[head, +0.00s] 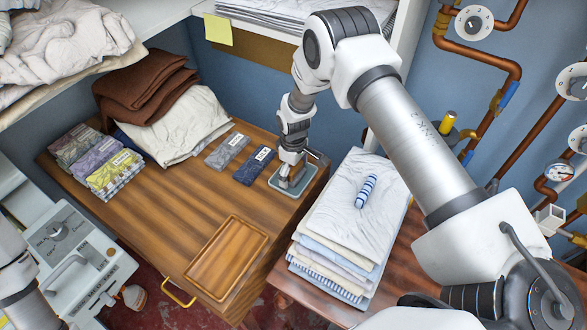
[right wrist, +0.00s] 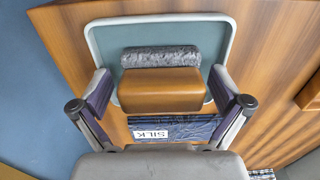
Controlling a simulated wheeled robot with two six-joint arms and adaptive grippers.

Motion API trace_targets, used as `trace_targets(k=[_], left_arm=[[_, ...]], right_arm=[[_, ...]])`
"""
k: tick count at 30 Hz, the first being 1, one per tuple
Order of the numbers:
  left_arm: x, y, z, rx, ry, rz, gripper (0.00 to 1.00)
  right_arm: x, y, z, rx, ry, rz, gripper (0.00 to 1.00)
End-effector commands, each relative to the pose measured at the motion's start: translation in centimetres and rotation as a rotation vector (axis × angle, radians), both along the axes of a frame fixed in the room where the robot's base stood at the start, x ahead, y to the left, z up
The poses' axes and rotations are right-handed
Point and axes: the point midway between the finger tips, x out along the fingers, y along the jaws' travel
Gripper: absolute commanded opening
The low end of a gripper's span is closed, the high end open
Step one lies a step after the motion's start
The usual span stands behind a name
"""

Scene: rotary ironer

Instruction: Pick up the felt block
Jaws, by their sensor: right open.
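The felt block (right wrist: 160,90) has a smooth brown body and a fuzzy grey strip (right wrist: 160,56) along one long side. It lies in a shallow tray (head: 317,170) with a pale rim and teal floor, which also shows in the right wrist view (right wrist: 222,40). My right gripper (right wrist: 161,92) is open, with one finger on each side of the block and a small gap at each. In the head view my right gripper (head: 290,183) reaches down over the tray and mostly hides the block. Of my left arm only a part shows at the left edge; its gripper is out of view.
A dark blue packet labelled SILK (head: 253,165) lies beside the tray, with a grey packet (head: 227,151) further left. A wooden tray (head: 228,258) is at the wooden top's front. A linen stack (head: 350,200) with a striped roll (head: 366,190) stands to the right.

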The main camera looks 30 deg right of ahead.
Motion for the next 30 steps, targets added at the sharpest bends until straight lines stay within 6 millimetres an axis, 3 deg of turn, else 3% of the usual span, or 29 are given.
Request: trace_targets(k=[4, 5, 9, 22, 30], left_arm=[[0.0, 0.0, -0.1, 0.0, 0.0, 0.0, 0.67], [0.0, 0.0, -0.1, 0.0, 0.0, 0.0, 0.67], [0.0, 0.0, -0.1, 0.0, 0.0, 0.0, 0.67], [0.0, 0.0, -0.4, 0.0, 0.0, 0.0, 0.67], [0.0, 0.0, -1.9, 0.0, 0.0, 0.0, 0.67]], right_arm=[[0.0, 0.0, 0.0, 0.001, -0.001, 0.0, 1.0], [0.0, 0.0, 0.0, 0.001, -0.001, 0.0, 0.93], [0.0, 0.0, 0.0, 0.001, -0.001, 0.0, 0.43], [0.1, 0.0, 0.3, 0.0, -0.002, 0.0, 0.42], [0.1, 0.0, 2.9, 0.001, -0.004, 0.0, 0.42]])
